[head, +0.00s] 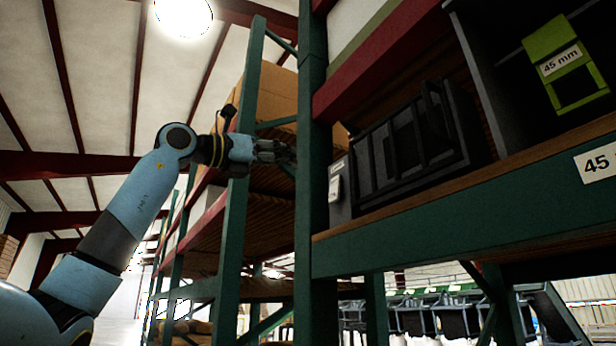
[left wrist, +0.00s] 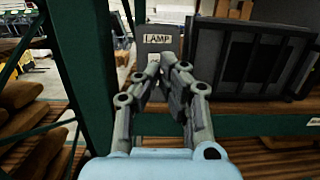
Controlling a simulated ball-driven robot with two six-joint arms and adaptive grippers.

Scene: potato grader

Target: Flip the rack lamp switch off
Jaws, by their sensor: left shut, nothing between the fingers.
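A grey switch box (head: 341,205) with a pale plate (head: 335,187) stands on the rack shelf, beside the green upright. In the left wrist view the box (left wrist: 150,30) faces me and bears a label (left wrist: 158,39) reading LAMP. My left gripper (head: 288,153) is shut and empty, level with the shelf space near the upright. In the left wrist view its fingertips (left wrist: 160,62) are in front of the box, just below the label. They cover the lower part of the box, so the switch's position and any contact cannot be told. My right gripper is out of view.
A green upright (head: 312,150) stands close to my left gripper. A dark slatted crate (head: 405,140) sits right of the box. The shelf beam (head: 450,225) runs below. A green 45 mm frame (head: 560,65) is at upper right. A bright round ceiling light (head: 183,15) is on.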

